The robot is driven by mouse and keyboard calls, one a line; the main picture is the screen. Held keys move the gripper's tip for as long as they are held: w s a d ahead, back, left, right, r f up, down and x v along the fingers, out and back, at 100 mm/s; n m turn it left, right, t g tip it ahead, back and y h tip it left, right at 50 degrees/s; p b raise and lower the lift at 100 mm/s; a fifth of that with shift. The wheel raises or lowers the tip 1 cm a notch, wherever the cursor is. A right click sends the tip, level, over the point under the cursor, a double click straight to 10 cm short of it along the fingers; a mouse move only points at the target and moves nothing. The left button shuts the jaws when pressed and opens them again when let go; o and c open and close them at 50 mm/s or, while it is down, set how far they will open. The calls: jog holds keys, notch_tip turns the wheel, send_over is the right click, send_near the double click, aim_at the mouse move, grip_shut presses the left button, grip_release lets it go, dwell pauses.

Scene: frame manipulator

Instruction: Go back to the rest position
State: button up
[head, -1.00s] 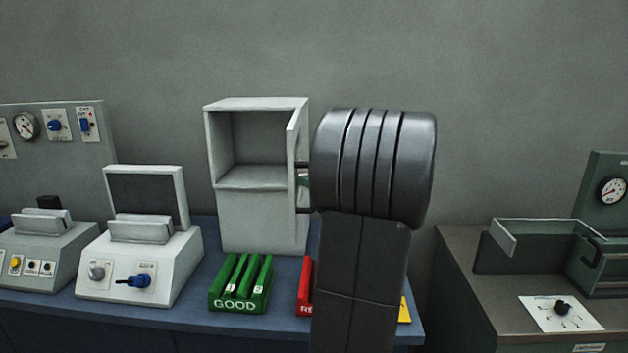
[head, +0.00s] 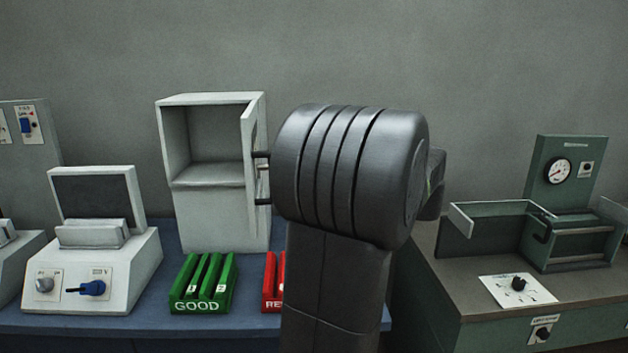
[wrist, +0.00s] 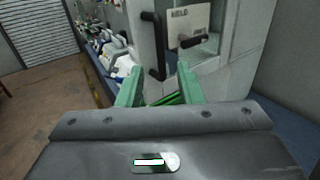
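My gripper (wrist: 160,92) shows in the wrist view as two green fingers. They stand apart, with no object clearly held between them. A green strip shows low between the fingers; I cannot tell what it belongs to. A white cabinet door with a black handle (wrist: 155,45) stands just beyond the fingertips, apart from them as far as I can see. In the head view my dark arm rises in the middle and hides the fingers. The white cabinet (head: 212,215) stands left of it, its door (head: 250,130) swung open.
A green GOOD tray (head: 203,285) and a partly hidden red tray (head: 270,283) sit on the blue bench (head: 140,325). A white tester (head: 90,270) stands left. A green gauge machine (head: 565,185) stands on the right bench. A gap separates the benches.

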jog(key=shift+a, duration=0.1)
jog(key=p+x, duration=0.3)
jog(key=x, duration=1)
jog(key=shift+w+a, duration=0.2)
jog(key=shift+a, duration=0.1)
jog(key=shift+a, duration=0.15)
jog(key=shift+f, duration=0.1)
